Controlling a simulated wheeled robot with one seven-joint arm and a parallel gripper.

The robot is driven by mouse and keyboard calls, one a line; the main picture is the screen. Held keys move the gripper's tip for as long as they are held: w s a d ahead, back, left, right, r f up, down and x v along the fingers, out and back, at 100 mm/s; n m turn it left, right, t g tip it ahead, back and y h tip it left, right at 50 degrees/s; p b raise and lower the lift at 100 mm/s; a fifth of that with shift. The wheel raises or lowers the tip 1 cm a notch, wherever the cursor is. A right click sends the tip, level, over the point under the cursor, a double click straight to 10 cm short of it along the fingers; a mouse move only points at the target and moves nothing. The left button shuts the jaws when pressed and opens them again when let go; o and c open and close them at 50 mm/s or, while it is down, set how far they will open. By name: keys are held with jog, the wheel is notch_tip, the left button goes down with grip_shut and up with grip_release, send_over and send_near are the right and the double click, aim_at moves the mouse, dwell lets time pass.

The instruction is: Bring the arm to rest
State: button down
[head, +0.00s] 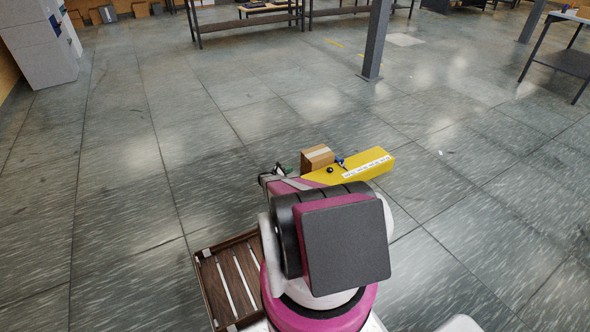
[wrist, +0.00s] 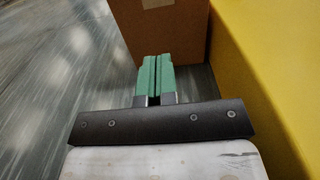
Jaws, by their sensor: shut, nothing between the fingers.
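My gripper (wrist: 157,72) shows in the wrist view with its two green fingers pressed together and nothing between them. In the head view my gripper (head: 281,169) is partly visible beyond my folded arm, just left of a cardboard box (head: 317,158). The same box (wrist: 160,30) stands directly ahead of the fingertips in the wrist view. I cannot tell whether they touch it. A yellow surface (wrist: 270,60) runs along the right side of the wrist view. My arm hides part of the area around the gripper in the head view.
A yellow block (head: 372,165) with a white marked strip lies beside the box, with a small black ball (head: 330,170) and a blue item (head: 341,163) near it. A brown slatted tray (head: 212,290) is at lower left. A grey post (head: 376,40) stands farther off; much floor is clear.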

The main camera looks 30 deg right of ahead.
jog(key=shift+s+a, duration=0.1)
jog(key=shift+a, duration=2)
jog(key=w+a+r+n+t+y, duration=0.2)
jog(key=a+r+n+t+y, duration=0.3)
jog(key=r+n, duration=0.45)
jog(key=w+a+r+n+t+y, duration=0.25)
jog(key=a+r+n+t, duration=0.35)
jog(key=a+r+n, duration=0.3)
jog(key=s+a+r+n+t+y, duration=0.1)
jog(key=s+a+r+n+y, duration=0.25)
jog(key=a+r+n, duration=0.25)
jog(key=s+a+r+n+y, duration=0.3)
jog(key=a+r+n+y, duration=0.2)
jog(key=a+r+n, duration=0.15)
jog(key=s+a+r+n+g, duration=0.3)
jog(key=s+n, duration=0.4)
jog(key=s, duration=0.6)
jog(key=s+a+r+n+g+y, duration=0.1)
jog(key=s+a+r+n+g, duration=0.2)
jog(key=s, duration=1)
jog(key=s+a+r+n+g+y, duration=0.1)
jog(key=s+a+r+n+g, duration=0.2)
jog(key=s+r+n+g, duration=0.3)
jog(key=s+r+n, duration=0.4)
jog(key=s+n, duration=0.2)
jog(key=s, duration=0.1)
jog(key=shift+s+a+n+g, duration=0.3)
jog(key=shift+a, duration=0.1)
